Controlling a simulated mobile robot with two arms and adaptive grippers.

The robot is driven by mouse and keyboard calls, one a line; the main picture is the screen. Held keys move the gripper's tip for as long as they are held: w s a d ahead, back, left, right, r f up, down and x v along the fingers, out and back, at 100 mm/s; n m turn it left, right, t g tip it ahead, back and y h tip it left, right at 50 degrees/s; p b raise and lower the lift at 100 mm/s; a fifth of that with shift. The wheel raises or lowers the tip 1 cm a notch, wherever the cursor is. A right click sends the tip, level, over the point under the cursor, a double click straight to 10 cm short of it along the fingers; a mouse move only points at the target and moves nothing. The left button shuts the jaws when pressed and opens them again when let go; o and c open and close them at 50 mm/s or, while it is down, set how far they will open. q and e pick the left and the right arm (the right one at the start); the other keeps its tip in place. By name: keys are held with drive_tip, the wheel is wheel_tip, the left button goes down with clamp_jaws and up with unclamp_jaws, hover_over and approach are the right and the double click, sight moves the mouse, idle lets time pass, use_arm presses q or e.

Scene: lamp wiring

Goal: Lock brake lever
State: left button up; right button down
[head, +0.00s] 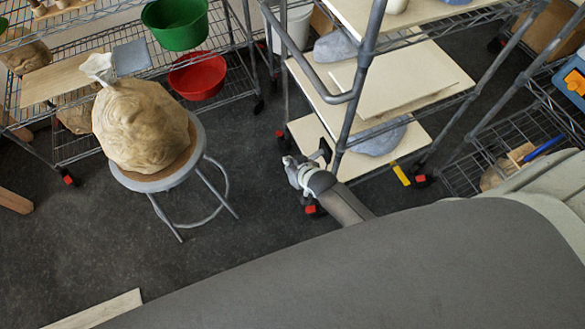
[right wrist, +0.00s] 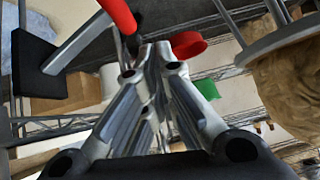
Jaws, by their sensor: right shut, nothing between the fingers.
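A shelf cart (head: 362,70) stands right of centre in the head view. A red brake lever (head: 314,210) shows low at its near corner, partly hidden behind my right arm. My right gripper (head: 289,162) is beside the cart's near post, shut and empty. In the right wrist view my right gripper (right wrist: 152,52) has its fingers together. A red lever-like part (right wrist: 116,14) is at the top, close to the fingertips; I cannot tell whether they touch. My left gripper is not in view.
A stool (head: 165,180) carrying a large brown sack (head: 140,122) stands to the left. A wire rack behind it holds a green bowl (head: 178,22) and a red bowl (head: 199,77). Bare dark floor (head: 270,225) lies between the stool and the cart.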

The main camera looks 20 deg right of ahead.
drive_tip(key=v, duration=0.6)
drive_tip(key=shift+a, duration=0.75)
drive_tip(key=shift+f, duration=0.1)
